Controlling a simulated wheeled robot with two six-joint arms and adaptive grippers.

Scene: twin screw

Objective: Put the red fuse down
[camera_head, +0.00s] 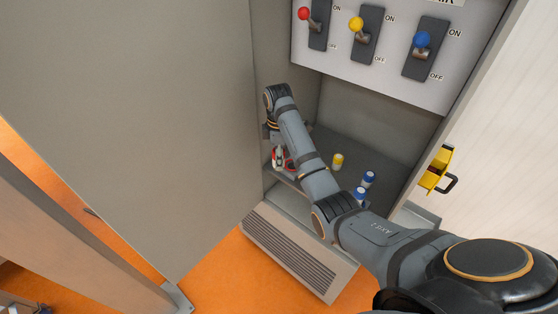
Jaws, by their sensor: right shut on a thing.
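My right gripper (281,162) is at the left end of the shelf inside the open cabinet. It is shut on a red and white piece, the red fuse (279,156), which is small and partly covered by the fingers. The fuse is low over the shelf (335,142); I cannot tell if it touches. My right arm comes in from the lower right and hides part of the shelf. My left gripper is not in view.
A yellow fuse (338,161) and two blue fuses (368,179) stand on the shelf to the right. Above is a panel with red, yellow and blue levers (422,40). The cabinet door (130,110) stands open at left.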

